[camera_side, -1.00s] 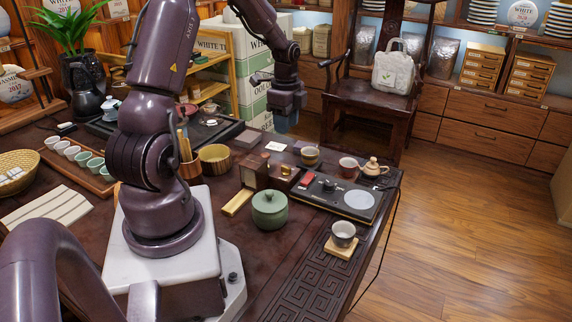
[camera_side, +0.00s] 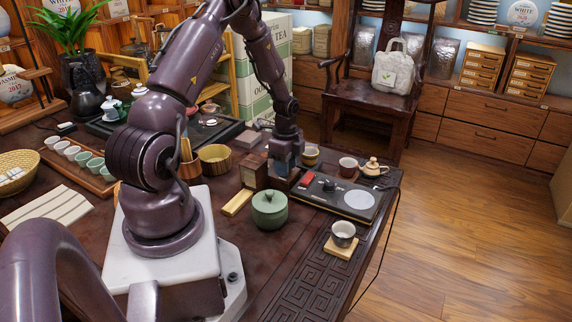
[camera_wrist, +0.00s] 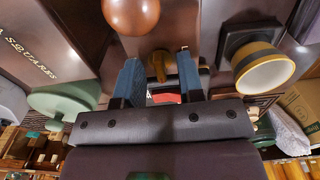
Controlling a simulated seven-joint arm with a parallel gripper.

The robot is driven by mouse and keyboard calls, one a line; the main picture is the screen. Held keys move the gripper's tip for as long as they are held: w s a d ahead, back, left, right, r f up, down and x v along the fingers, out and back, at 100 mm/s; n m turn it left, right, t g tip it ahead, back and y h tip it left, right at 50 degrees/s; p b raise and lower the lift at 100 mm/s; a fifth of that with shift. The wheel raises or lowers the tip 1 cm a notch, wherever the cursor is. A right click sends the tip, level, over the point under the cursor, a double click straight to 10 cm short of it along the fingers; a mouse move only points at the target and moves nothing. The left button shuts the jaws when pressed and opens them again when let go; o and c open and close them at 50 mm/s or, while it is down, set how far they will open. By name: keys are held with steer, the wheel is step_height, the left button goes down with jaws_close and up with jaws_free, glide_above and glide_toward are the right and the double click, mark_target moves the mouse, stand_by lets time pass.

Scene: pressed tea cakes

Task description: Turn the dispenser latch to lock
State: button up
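In the side view my gripper (camera_side: 283,168) points down over the small dark dispenser block beside the wooden box (camera_side: 253,172). It covers the brass piece on top of that block. In the wrist view the brass latch (camera_wrist: 159,65) shows between the tips of my two blue fingers (camera_wrist: 160,68). The fingers are spread, one on each side of the latch, with gaps visible. I cannot tell whether either finger touches it, nor how deep the tips sit around it.
A yellow-rimmed cup (camera_wrist: 263,70) stands close to the right finger; it shows behind my gripper in the side view (camera_side: 310,155). The black tray (camera_side: 330,203) with a red item (camera_side: 307,179) lies to the right. A green lidded jar (camera_side: 270,210) stands in front.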

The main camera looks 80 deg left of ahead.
steer(key=shift+c, duration=0.2)
jaws_close()
steer(key=shift+n, duration=0.3)
steer(key=n, duration=0.3)
steer(key=shift+n, duration=0.3)
steer(key=n, duration=0.4)
steer(key=shift+n, duration=0.3)
steer(key=n, duration=0.4)
steer(key=shift+w+n, duration=0.1)
steer(key=shift+n, duration=0.2)
steer(key=shift+r+n, duration=0.1)
steer(key=shift+n, duration=2.1)
